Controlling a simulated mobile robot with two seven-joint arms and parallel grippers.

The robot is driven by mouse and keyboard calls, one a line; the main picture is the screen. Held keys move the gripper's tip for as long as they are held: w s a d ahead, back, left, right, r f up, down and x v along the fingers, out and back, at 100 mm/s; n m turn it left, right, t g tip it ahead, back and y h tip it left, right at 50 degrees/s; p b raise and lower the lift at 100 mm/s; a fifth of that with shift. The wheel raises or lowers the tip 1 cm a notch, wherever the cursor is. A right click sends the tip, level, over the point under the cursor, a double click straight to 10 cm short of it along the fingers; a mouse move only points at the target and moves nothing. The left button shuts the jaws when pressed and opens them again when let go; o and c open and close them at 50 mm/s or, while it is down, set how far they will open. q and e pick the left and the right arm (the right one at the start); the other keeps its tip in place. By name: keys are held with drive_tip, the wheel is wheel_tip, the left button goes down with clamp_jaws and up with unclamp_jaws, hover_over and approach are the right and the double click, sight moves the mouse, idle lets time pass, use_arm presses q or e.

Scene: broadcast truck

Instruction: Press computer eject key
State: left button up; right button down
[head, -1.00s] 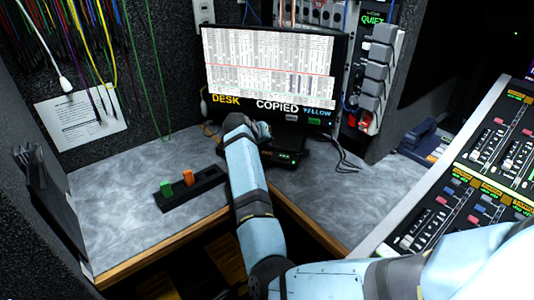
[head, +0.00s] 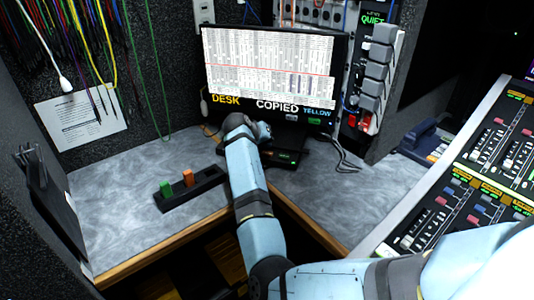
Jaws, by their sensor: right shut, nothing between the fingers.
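A computer monitor (head: 268,68) stands at the back of the grey desk, showing a dense white table. Below it on the desk is a dark box (head: 285,158) with a small green light on its front. I cannot make out a key marked eject. My right gripper (head: 238,125) is at the end of the pale blue arm, in front of the monitor's lower left part and beside the box. It is shut and empty; its fingertips are mostly hidden behind the wrist. My left gripper is not in view.
A black strip (head: 190,188) with a green and an orange knob lies on the desk (head: 120,210) left of my arm. A mixing console (head: 470,190) stands at the right. Cables hang at the back left. The desk left of the strip is clear.

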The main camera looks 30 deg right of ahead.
sight(265, 153)
idle(0.3)
drive_tip(key=shift+f+p, duration=0.3)
drive_tip(key=shift+p, duration=0.05)
drive_tip(key=shift+f, duration=0.1)
drive_tip(key=shift+f, duration=0.4)
idle(0.8)
drive_tip(key=shift+r+p, duration=0.85)
drive_tip(key=shift+p, duration=0.3)
wheel_tip(265, 153, up, 5)
drive_tip(key=p, duration=0.5)
idle(0.3)
